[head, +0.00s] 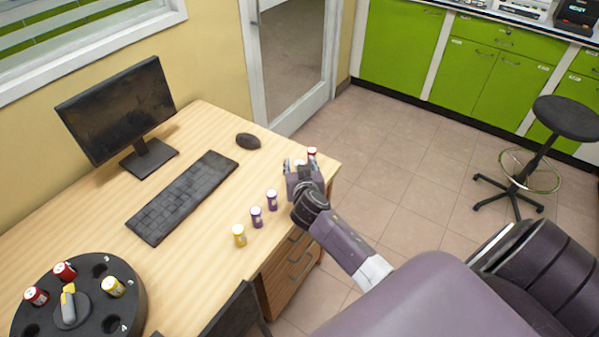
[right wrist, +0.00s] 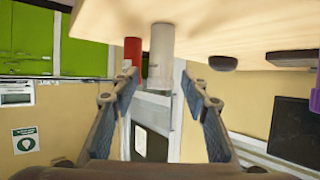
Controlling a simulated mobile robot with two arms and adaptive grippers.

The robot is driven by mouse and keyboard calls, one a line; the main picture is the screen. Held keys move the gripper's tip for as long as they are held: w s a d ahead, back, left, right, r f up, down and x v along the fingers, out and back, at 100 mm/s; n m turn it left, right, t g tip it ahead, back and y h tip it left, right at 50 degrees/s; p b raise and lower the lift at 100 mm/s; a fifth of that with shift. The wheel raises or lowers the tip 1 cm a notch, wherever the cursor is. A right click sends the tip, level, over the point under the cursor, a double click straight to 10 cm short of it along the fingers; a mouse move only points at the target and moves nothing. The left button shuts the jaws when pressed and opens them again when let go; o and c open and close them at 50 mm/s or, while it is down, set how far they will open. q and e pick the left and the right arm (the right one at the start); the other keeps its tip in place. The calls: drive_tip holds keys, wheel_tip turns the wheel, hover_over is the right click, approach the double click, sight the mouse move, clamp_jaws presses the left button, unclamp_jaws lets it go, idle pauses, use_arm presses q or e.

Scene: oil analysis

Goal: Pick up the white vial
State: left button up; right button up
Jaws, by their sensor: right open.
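The white vial (right wrist: 161,45) stands on the desk in the right wrist view, which shows the scene upside down. It appears between the two fingers of my right gripper (right wrist: 160,88), near their tips; I see no contact. In the head view my right gripper (head: 294,163) is at the desk's far right corner and mostly hides the white vial. The right gripper is open. A red vial (head: 312,153) stands just beyond it and also shows beside the white vial in the right wrist view (right wrist: 133,50). My left gripper is not in view.
Two purple vials (head: 272,199) (head: 257,217) and a yellow vial (head: 239,236) stand in a row nearer along the desk (head: 190,262). A mouse (head: 248,141), keyboard (head: 183,195) and monitor (head: 117,107) are left. A black round rotor (head: 125,305) holding vials is front left.

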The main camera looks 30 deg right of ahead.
drive_tip(key=shift+c, duration=0.4)
drive_tip(key=c, duration=1)
